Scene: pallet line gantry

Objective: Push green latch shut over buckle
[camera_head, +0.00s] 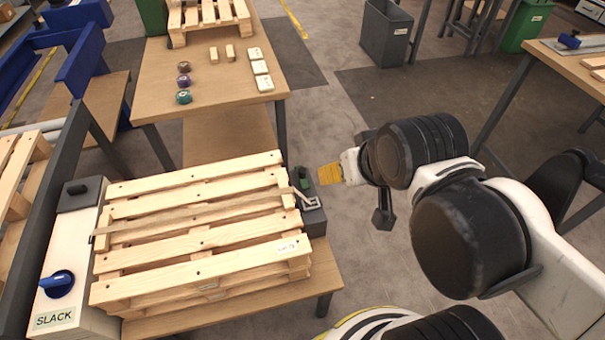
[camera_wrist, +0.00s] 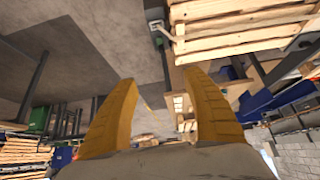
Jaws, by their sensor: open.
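The green latch (camera_head: 303,178) stands up on a dark block (camera_head: 315,218) at the right end of the pallet. The metal buckle (camera_head: 309,201) lies on the block on the near side of the latch, at the end of the webbing strap (camera_head: 200,213). The latch is apart from the buckle's top. My gripper (camera_head: 322,174), with yellow fingers, is just right of the latch, apparently without touching it. In the wrist view my gripper (camera_wrist: 158,84) is open and empty; the buckle (camera_wrist: 164,28) and small green latch (camera_wrist: 159,42) are beyond it near the top.
The strapped wooden pallet (camera_head: 190,260) rests on a table. A white box labelled SLACK (camera_head: 75,250) with a blue knob (camera_head: 57,283) stands at its left. A wooden table (camera_head: 215,75) behind holds tape rolls and small blocks.

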